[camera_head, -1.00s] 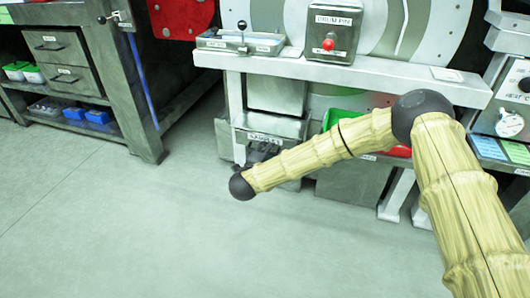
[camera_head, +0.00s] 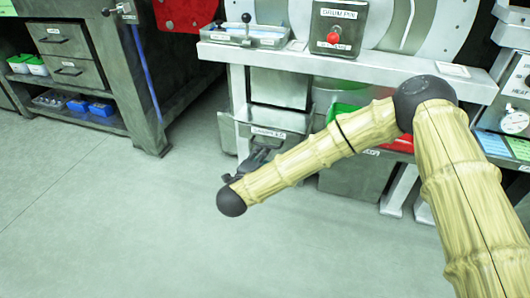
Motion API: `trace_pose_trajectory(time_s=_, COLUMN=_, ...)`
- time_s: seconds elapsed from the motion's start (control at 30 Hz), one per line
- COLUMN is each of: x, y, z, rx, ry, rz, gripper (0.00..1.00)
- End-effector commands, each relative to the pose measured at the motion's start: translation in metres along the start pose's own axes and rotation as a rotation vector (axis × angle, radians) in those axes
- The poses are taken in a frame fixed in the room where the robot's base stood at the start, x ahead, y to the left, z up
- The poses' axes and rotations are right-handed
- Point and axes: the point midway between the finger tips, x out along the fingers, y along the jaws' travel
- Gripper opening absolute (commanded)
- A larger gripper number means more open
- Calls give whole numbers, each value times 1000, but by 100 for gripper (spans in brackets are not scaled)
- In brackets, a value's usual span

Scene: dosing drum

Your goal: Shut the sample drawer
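The sample drawer (camera_head: 284,122), grey with a white label on its front, is under the light bench in the head view. It appears to stand out from the unit, with its top side showing below the panel above; how far is hard to tell. My gripper (camera_head: 264,148) is dark and just in front of and below the drawer's label, pointing toward the drawer. My pale forearm and black wrist joint hide part of it. Whether the fingers touch the drawer front, and whether they are open, I cannot see.
The bench (camera_head: 350,70) carries a tray with a lever (camera_head: 245,36) and a drum pin box with a red knob (camera_head: 337,27). A green bin (camera_head: 342,110) and a grey container (camera_head: 352,178) are right of the drawer. Floor at left and front is clear.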

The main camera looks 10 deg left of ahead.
Motion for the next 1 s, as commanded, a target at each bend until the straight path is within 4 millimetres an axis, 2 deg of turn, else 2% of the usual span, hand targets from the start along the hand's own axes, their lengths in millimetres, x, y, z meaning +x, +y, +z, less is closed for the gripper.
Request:
trace_pose_trajectory(time_s=0.1, x=-13, y=0, z=1, rx=0, ry=-2, rz=0, gripper=32)
trace_pose_trajectory(time_s=0.23, x=-20, y=0, z=0, rx=0, ry=-1, rz=0, gripper=32)
trace_pose_trajectory(time_s=0.77, x=-22, y=0, z=0, rx=-2, ry=-1, rz=0, gripper=32)
trace_pose_trajectory(time_s=0.87, x=-23, y=9, z=-4, rx=-33, ry=-19, rz=12, gripper=32)
trace_pose_trajectory(time_s=0.97, x=-27, y=35, z=-13, rx=-123, ry=-73, rz=48, gripper=32)
trace_pose_trajectory(time_s=1.0, x=-30, y=50, z=-20, rx=-177, ry=-105, rz=70, gripper=32)
